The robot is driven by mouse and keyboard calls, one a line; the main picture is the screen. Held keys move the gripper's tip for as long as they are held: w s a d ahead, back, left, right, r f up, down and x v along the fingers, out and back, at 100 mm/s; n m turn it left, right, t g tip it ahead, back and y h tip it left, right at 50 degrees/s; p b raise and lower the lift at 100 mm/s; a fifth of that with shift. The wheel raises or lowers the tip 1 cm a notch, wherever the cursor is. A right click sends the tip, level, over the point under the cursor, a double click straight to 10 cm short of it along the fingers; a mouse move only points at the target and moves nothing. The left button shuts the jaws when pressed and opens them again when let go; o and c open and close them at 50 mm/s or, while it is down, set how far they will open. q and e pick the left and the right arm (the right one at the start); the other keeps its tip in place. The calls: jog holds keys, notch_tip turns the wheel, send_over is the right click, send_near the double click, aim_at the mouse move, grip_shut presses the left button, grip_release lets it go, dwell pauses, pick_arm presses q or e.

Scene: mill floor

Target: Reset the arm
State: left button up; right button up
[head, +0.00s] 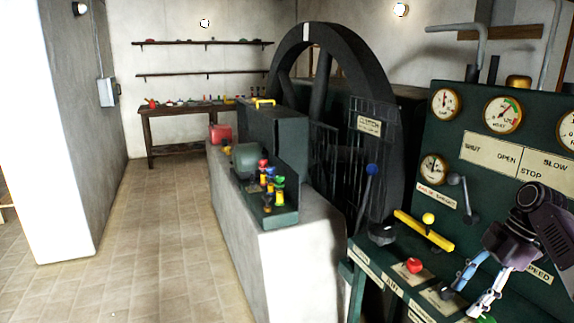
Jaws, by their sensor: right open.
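My right gripper (465,301) comes in at the right side in the head view. Its fingers are spread apart and empty, pointing down and left over the sloping lower desk of the green control panel (487,108). A red knob (415,265) sits on the desk, left of the fingers. A yellow bar with a yellow ball knob (428,218) stands behind and left of the gripper. The gripper hides part of the panel and its labels. I cannot tell whether the fingers touch the desk. My left gripper is not in view.
A blue-knobbed lever (372,170) and a dark lever (458,182) stand by the panel. A large dark flywheel (385,75) rises behind. A pale plinth (285,262) holds a green unit with coloured knobs. Tiled floor (165,240) is clear at left.

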jog(key=s+a+f+m+g+h, duration=0.1)
jog(key=s+a+f, duration=0.2)
jog(key=a+f, duration=0.5)
jog(key=s+a+f+m+h, duration=0.1)
jog(key=s+a+f+h, duration=0.2)
jog(key=f, duration=0.9)
jog(key=s+a+f+m+t+y, duration=0.1)
jog(key=s+a+f+m, duration=0.2)
jog(key=s+a+f, duration=0.55)
jog(key=s+a+r+m+t, duration=0.1)
jog(key=s+r+m, duration=0.15)
jog(key=s, duration=0.35)
jog(key=s+a+r+m+t+h, duration=0.1)
jog(key=s+r+m, duration=0.1)
jog(key=s+m, duration=0.3)
jog(key=s+r+m+t, duration=0.1)
jog(key=s+r+m, duration=0.1)
jog(key=s, duration=0.4)
notch_tip(320, 180, down, 26)
jog(key=s+g, duration=0.1)
jog(key=s, duration=0.2)
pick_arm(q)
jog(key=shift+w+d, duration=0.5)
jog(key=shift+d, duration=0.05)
pick_arm(e)
jog(key=s+d+f+g, duration=0.1)
jog(key=s+d+f, duration=0.2)
jog(key=s+f, duration=1.3)
jog(key=shift+s, duration=0.35)
